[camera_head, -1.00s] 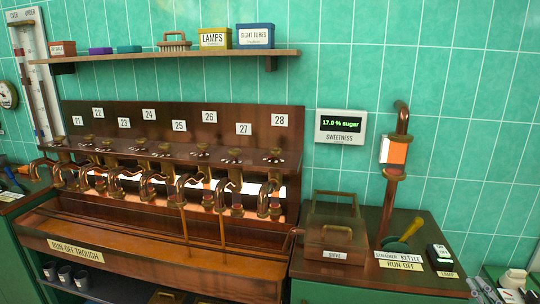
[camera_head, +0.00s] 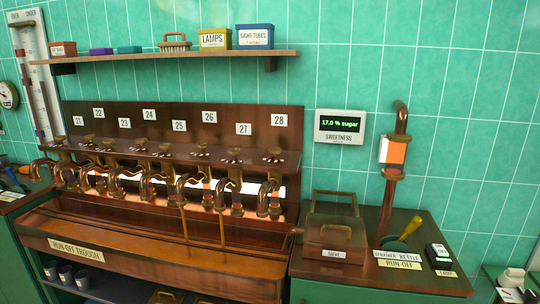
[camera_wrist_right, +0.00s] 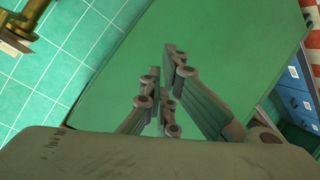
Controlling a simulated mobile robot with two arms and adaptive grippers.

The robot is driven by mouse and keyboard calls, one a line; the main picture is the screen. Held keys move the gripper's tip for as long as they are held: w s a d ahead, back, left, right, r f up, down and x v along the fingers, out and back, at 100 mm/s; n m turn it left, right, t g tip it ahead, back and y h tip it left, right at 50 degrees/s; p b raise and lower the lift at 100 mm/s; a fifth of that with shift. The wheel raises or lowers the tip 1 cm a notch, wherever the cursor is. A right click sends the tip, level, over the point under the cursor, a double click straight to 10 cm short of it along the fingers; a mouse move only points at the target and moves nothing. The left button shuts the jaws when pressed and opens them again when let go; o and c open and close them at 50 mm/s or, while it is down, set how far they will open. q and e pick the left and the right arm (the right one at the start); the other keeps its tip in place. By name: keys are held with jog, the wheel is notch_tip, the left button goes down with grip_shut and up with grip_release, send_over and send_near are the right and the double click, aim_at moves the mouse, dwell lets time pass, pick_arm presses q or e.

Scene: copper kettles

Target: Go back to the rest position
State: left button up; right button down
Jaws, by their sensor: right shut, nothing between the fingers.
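My right gripper (camera_wrist_right: 168,62) shows in the right wrist view, its grey linked fingers close together and empty. Beyond the fingers is a plain green surface (camera_wrist_right: 215,55). No thing touches the fingertips. I do not make out the right gripper in the head view. My left gripper is in neither view.
The copper run-off trough (camera_head: 150,245) stands under a row of taps, two of them pouring. To its right, a counter (camera_head: 340,272) holds the copper sieve box (camera_head: 335,235), an upright pipe (camera_head: 390,205) and a lamp switch (camera_head: 439,253). A shelf (camera_head: 170,56) runs above.

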jog(key=s+a+f+m+g, duration=0.1)
jog(key=s+a+f+g, duration=0.3)
jog(key=s+f, duration=0.55)
jog(key=s+a+f+g, duration=0.2)
jog(key=s+a+f, duration=0.4)
jog(key=s, duration=0.3)
jog(key=s+a+f+m+g+y, duration=0.1)
jog(key=s+a+f+g, duration=0.2)
jog(key=s+a+f, duration=0.3)
jog(key=s+a+f+m+g, duration=0.1)
jog(key=s+a+f+g, duration=0.2)
jog(key=s+a+f, duration=0.2)
jog(key=s+a, duration=0.3)
jog(key=s, duration=0.4)
jog(key=shift+s+a+f+y, duration=0.2)
jog(key=shift+s+f+y, duration=0.1)
jog(key=shift+f, duration=0.1)
